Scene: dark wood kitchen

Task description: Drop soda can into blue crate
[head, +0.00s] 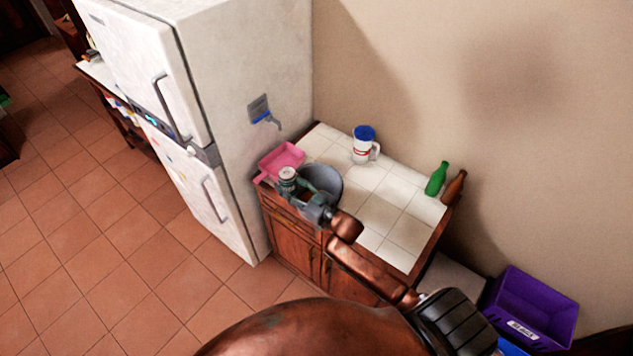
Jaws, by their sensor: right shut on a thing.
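The soda can (288,174) is small, with a pale top and a greenish body. It is held upright in my right gripper (290,187) at the left end of the tiled counter, in front of a grey bowl. The gripper is shut on the can and hides its lower part. I cannot tell whether the can is clear of the counter. A sliver of a blue thing, perhaps the blue crate (511,348), shows at the bottom edge, below a purple crate (561,308) with a white label. My left gripper is out of view.
On the counter (366,185) are a pink tray (281,158), the grey bowl (328,180), a white mug with a blue top (362,146), a green bottle (436,180) and a brown bottle (454,188). A white fridge (228,100) stands left. The counter's middle is clear.

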